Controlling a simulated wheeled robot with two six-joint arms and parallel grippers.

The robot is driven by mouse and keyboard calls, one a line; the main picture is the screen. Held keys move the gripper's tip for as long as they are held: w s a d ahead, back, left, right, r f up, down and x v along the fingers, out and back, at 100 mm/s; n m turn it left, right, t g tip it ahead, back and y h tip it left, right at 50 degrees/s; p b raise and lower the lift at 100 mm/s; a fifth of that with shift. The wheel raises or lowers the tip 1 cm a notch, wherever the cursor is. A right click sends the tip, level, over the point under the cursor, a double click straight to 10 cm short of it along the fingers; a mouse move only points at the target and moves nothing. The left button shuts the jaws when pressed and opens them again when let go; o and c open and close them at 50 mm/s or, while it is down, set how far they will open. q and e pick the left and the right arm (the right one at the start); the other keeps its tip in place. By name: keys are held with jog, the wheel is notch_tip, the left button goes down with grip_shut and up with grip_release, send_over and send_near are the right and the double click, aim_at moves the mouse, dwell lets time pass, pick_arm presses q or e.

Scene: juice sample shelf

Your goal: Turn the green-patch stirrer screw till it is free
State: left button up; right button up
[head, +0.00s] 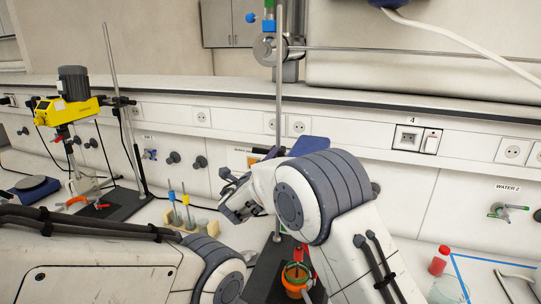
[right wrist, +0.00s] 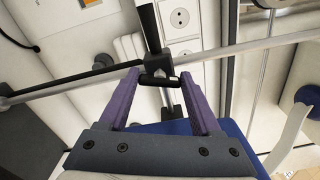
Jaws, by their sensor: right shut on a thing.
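In the right wrist view, the purple fingers of my right gripper (right wrist: 159,82) are shut on a short black crossbar of a screw (right wrist: 159,81). The screw sits at a clamp where metal rods cross. No green patch can be made out on it there. In the head view, my right gripper (head: 240,200) is in front of the wall panel, left of its large wrist joint; what it holds is too small to tell. My left gripper is not in view; only its arm shows at lower left.
A yellow stirrer (head: 67,110) hangs on a stand at left. An upright rod (head: 279,100) with a clamp (head: 268,49) stands behind my right arm. An orange vessel (head: 296,277) is below, a red-capped bottle (head: 439,260) at right. A small rack (head: 190,223) stands between the arms.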

jog(key=shift+n+p, duration=1.2)
jog(key=shift+n, duration=0.7)
jog(key=shift+f, duration=0.1)
jog(key=o, duration=1.4)
jog(key=b+v, duration=0.4)
jog(key=v, duration=0.6)
jog(key=shift+s+a, duration=0.1)
jog(key=shift+s, duration=0.2)
